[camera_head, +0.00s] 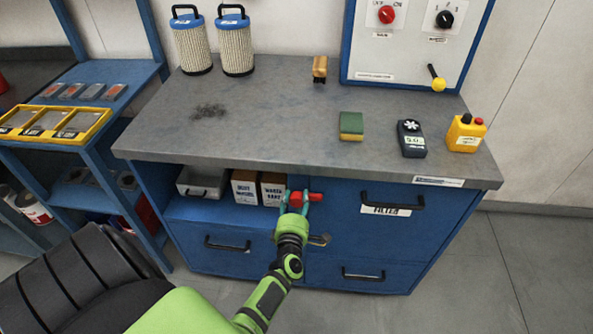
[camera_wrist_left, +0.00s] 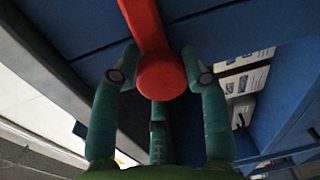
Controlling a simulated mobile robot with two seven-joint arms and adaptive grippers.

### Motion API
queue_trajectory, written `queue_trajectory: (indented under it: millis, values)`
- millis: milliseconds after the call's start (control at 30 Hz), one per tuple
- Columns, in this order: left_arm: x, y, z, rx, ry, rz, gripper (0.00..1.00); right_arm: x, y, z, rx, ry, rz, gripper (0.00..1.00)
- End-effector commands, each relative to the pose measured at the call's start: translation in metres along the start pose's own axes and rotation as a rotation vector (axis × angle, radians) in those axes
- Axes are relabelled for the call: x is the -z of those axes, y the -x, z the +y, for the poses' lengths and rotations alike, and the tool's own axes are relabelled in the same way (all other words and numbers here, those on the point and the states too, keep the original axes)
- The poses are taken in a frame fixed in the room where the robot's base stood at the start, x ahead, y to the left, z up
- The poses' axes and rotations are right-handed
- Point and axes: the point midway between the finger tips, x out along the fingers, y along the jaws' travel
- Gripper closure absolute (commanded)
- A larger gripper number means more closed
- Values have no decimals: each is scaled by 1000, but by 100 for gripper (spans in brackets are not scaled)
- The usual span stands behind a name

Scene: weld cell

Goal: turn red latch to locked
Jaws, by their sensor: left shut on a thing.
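The red latch (camera_head: 315,197) is on the front of the blue workbench, beside the drawer labelled FILTER. In the head view it lies roughly horizontal, partly hidden by my fingers. My left gripper (camera_head: 295,199) comes up from below and is shut on the latch's left end. In the left wrist view the red latch (camera_wrist_left: 148,28) runs down from the top edge to a rounded end. The teal fingers of my left gripper (camera_wrist_left: 158,74) stand on both sides of that end. I cannot read any lock marking. My right gripper is not in view.
Left of the latch is an open shelf with a grey bin (camera_head: 202,184) and labelled boxes (camera_head: 245,188). The FILTER drawer handle (camera_head: 393,204) sticks out to the right. The grey worktop (camera_head: 270,120) overhangs.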

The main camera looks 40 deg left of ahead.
Motion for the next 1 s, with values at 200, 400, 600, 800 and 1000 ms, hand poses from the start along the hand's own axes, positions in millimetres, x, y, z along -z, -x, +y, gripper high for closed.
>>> queue_trajectory:
  millis: [200, 400, 600, 800, 1000]
  values:
    - [3, 1, -2, 3, -35, 3, 100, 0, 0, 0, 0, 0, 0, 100]
    - [4, 1, -3, 4, -37, 3, 100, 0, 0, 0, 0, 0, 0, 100]
    - [3, 1, -3, 4, -35, 2, 33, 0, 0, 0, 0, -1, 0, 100]
    - [2, 1, -2, 2, -28, 2, 33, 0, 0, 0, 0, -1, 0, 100]
    - [2, 14, -3, 4, -27, 2, 33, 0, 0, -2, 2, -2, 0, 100]
